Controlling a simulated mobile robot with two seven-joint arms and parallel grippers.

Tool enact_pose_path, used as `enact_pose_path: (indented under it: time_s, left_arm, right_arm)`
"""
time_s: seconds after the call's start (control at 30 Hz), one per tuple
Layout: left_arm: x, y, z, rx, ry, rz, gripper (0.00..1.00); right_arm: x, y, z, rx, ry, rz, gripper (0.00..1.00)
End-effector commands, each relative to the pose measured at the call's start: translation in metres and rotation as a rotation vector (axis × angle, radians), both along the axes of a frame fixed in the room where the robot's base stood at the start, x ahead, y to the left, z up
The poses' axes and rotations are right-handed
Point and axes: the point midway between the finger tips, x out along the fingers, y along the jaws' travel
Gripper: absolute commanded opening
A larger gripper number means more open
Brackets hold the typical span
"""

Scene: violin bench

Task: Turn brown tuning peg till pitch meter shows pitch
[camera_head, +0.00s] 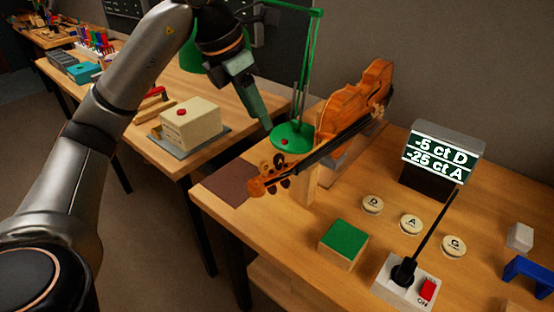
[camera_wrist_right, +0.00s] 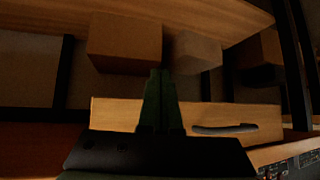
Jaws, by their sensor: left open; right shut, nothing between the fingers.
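The violin (camera_head: 345,110) lies tilted on a wooden support on the bench, its scroll end toward the left front. Tuning pegs (camera_head: 279,162) stick out at the scroll; their separate browns are hard to tell apart. The pitch meter (camera_head: 442,155) reads "-5 ct D" and "-25 ct A". My left gripper (camera_head: 266,128) is open and empty, pointing down above and behind the pegs, apart from them. My right gripper (camera_wrist_right: 160,72) is shut and empty in the right wrist view, in front of a drawer and boxes; it is not in the head view.
Round buttons marked D (camera_head: 373,204), A (camera_head: 411,223) and G (camera_head: 453,245) sit before the meter. A green-topped block (camera_head: 343,242) and a switch box (camera_head: 390,290) with an upright black rod stand nearer. A green lamp (camera_head: 292,137) stands behind the scroll.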

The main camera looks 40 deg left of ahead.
Motion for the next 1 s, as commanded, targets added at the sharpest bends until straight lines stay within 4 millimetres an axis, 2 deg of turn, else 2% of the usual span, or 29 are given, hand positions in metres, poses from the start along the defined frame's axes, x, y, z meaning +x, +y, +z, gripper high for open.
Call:
enact_pose_path:
  time_s: [0.23, 0.7, 0.87, 1.0]
  left_arm:
    - [-0.001, 0.002, -0.010, -0.001, -0.030, 0.011, 0.43]
    - [0.031, -0.011, -0.092, -0.002, -0.027, 0.008, 0.43]
    - [0.037, -0.013, -0.108, -0.002, -0.027, 0.009, 0.43]
    - [0.040, -0.014, -0.114, -0.002, -0.030, 0.008, 0.43]
  right_arm:
    - [0.000, 0.000, -0.004, 0.000, 0.000, 0.000, 0.00]
    - [0.000, 0.000, -0.007, 0.000, 0.000, 0.000, 0.00]
    - [0.000, 0.000, -0.007, 0.000, 0.000, 0.000, 0.00]
    - [0.000, 0.000, -0.007, 0.000, 0.000, 0.000, 0.00]
